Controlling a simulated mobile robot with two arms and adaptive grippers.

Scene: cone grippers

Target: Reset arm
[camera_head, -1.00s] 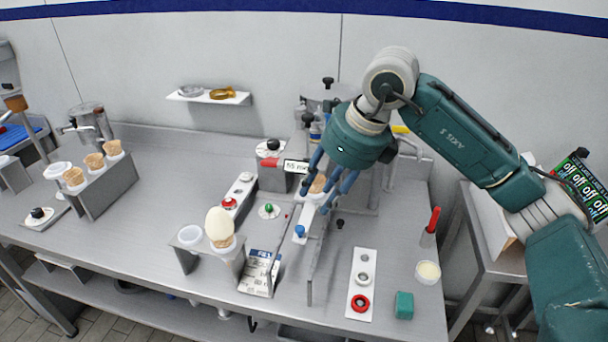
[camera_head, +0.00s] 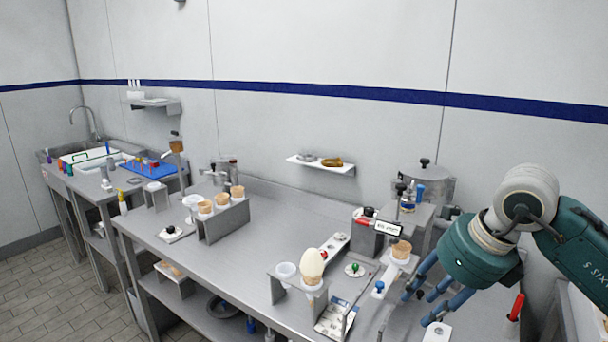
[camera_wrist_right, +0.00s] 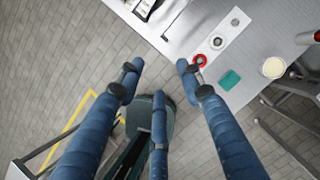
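My right gripper (camera_head: 424,302) is at the lower right of the head view, with its blue fingers spread and empty. In the right wrist view the gripper (camera_wrist_right: 159,82) also shows its three fingers apart with nothing between them. A wafer cone (camera_head: 401,249) stands upright in a white holder beside the dispensing machine (camera_head: 408,212); the gripper is to its right and nearer the camera, apart from it. A cone with a pale scoop (camera_head: 313,264) stands in a small stand left of it. My left gripper is not in view.
A rack (camera_head: 225,221) with several cones stands on the steel counter (camera_head: 262,222). A wall shelf (camera_head: 320,164) is above. The right wrist view shows a red ring (camera_wrist_right: 200,60), a green block (camera_wrist_right: 230,80) and a cup (camera_wrist_right: 273,67) near the counter edge, with floor beyond.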

